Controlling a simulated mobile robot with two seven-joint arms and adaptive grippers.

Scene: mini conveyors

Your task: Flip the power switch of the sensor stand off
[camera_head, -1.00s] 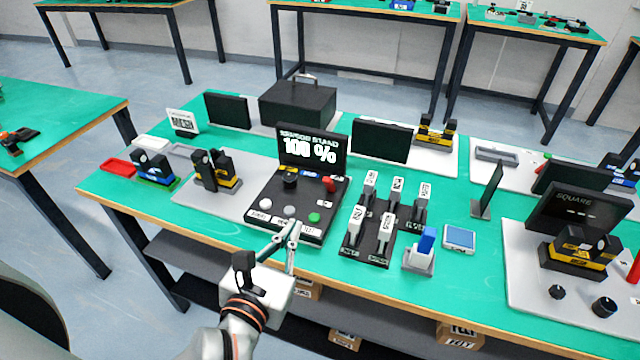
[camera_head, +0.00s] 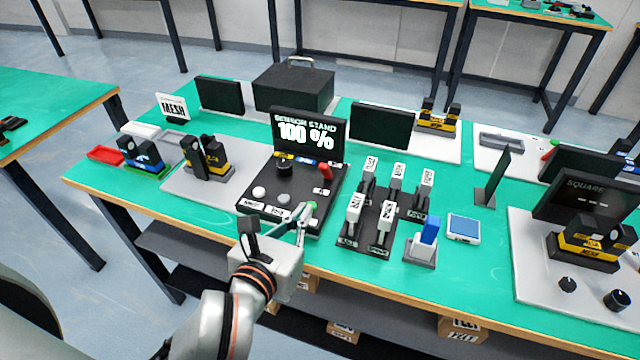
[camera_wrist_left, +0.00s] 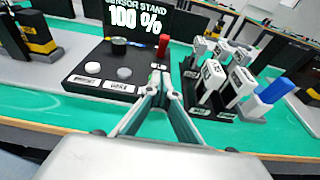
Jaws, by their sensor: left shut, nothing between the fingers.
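The sensor stand (camera_head: 263,200) is a black console on the table with a screen (camera_head: 307,132) reading "SENSOR STAND 100 %". The red lever (camera_wrist_left: 162,46) also shows upright in the left wrist view, just beyond the fingertips. My right gripper is not in view.
A black rack of labelled levers (camera_head: 367,226) stands close to the right of the stand. A blue rocker on a grey base (camera_head: 420,250) and a blue-white pad (camera_head: 464,228) lie farther right. A yellow-black sensor unit (camera_head: 205,160) stands left. The green table front (camera_head: 160,205) is bare.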

